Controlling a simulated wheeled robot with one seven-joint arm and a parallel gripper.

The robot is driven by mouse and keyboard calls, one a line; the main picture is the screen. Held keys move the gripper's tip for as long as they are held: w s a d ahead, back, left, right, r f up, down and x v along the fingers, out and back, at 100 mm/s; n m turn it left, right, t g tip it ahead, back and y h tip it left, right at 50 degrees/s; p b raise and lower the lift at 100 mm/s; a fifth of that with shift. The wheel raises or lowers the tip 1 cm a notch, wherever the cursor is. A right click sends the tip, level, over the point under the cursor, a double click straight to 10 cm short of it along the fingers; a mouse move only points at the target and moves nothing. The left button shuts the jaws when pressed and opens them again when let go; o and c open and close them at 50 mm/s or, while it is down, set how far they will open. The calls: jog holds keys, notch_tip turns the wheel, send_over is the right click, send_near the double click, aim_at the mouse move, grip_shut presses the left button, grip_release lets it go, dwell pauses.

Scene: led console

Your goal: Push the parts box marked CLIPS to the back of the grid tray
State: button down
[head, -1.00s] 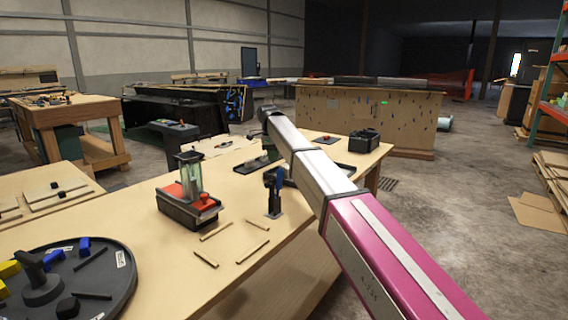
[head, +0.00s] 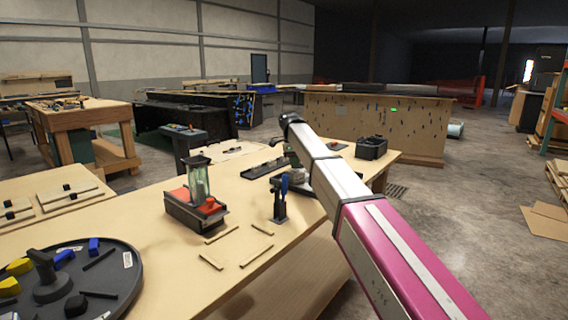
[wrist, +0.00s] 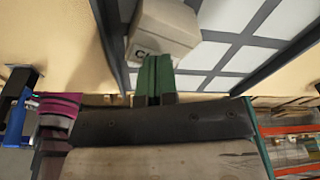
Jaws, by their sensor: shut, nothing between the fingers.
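In the wrist view the parts box (wrist: 163,28) is a pale beige block with a dark letter C showing on its near face; the rest of its label is hidden behind my fingers. It sits inside the grid tray (wrist: 232,38), which has dark bars and pale cells. My gripper (wrist: 155,62) has green fingers, closed together and empty, right in front of the box's labelled face. I cannot tell whether they touch it. In the head view my arm hides the box and most of the tray.
On the wooden bench (head: 165,245) stand a red-based device with a clear cylinder (head: 197,190) and a blue-handled clamp (head: 281,200), left of my arm. Thin sticks (head: 222,234) lie in front.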

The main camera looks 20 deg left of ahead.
aim_at(291, 170)
jog(key=shift+s+d, duration=0.2)
jog(key=shift+d, duration=0.7)
jog(key=shift+f, duration=0.8)
jog(key=shift+f, duration=0.1)
jog(key=shift+w+a, duration=0.2)
jog(key=shift+a, duration=1.9)
jog(key=shift+a+r, duration=0.15)
jog(key=shift+r, duration=0.4)
jog(key=shift+w+r, duration=0.1)
jog(key=shift+d+r, duration=0.1)
jog(key=shift+d, duration=0.1)
